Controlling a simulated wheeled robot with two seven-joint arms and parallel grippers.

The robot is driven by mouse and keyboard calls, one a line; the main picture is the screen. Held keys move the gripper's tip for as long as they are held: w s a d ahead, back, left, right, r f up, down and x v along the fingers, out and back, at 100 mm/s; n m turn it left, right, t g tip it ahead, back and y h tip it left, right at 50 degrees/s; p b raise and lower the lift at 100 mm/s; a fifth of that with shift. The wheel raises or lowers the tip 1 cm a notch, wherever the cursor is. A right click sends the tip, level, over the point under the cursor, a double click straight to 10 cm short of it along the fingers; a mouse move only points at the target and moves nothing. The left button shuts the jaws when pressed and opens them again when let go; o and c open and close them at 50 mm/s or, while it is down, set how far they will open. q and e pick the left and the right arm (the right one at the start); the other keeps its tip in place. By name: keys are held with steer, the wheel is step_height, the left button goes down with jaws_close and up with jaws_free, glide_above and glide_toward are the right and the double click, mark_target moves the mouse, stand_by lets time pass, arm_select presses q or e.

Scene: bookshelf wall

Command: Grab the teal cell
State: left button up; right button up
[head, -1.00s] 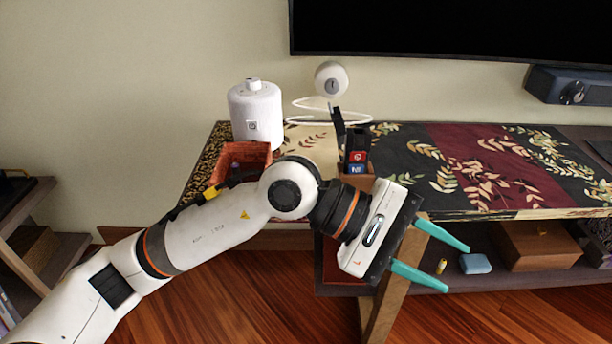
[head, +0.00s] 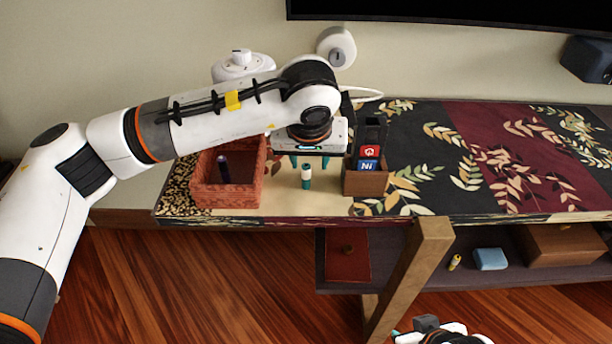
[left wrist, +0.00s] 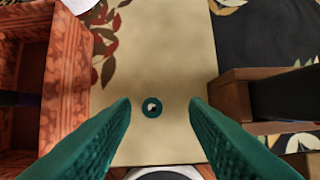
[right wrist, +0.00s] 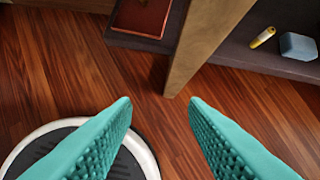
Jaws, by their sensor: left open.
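The teal cell (head: 306,176), a small upright cylinder with a pale band, stands on the cream part of the tabletop between the red box and the wooden holder. In the left wrist view the teal cell (left wrist: 152,108) shows end-on as a ring, between the fingertips and clear of both. My left gripper (head: 310,161) is open, pointing down above and around the cell's top; its fingers (left wrist: 160,104) are empty. My right gripper (right wrist: 160,104) is open and empty, low over the floor in front of the table.
A red box (head: 228,197) with a dark purple cell (head: 223,168) inside stands left. A wooden holder (head: 365,184) with dark cards stands close on the right. A white canister (head: 240,66) is behind my arm. The lower shelf holds a yellow cell (head: 455,262) and a blue block (head: 490,259).

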mark_target(306, 166)
arm_select(q)
steer(key=x, duration=0.3)
steer(key=b+x, duration=0.1)
steer(key=shift+a+f, duration=0.35)
steer(key=shift+f, duration=0.1)
steer(key=shift+w+f, duration=0.2)
steer(key=shift+f, duration=0.1)
arm_select(e)
steer(key=w+t, duration=0.1)
steer(key=w+a+r+t, duration=0.1)
steer(key=w, duration=0.1)
steer(key=w+r+t+y, duration=0.1)
steer(key=shift+w+a, duration=0.3)
steer(key=shift+w, duration=0.05)
arm_select(q)
jaws_close()
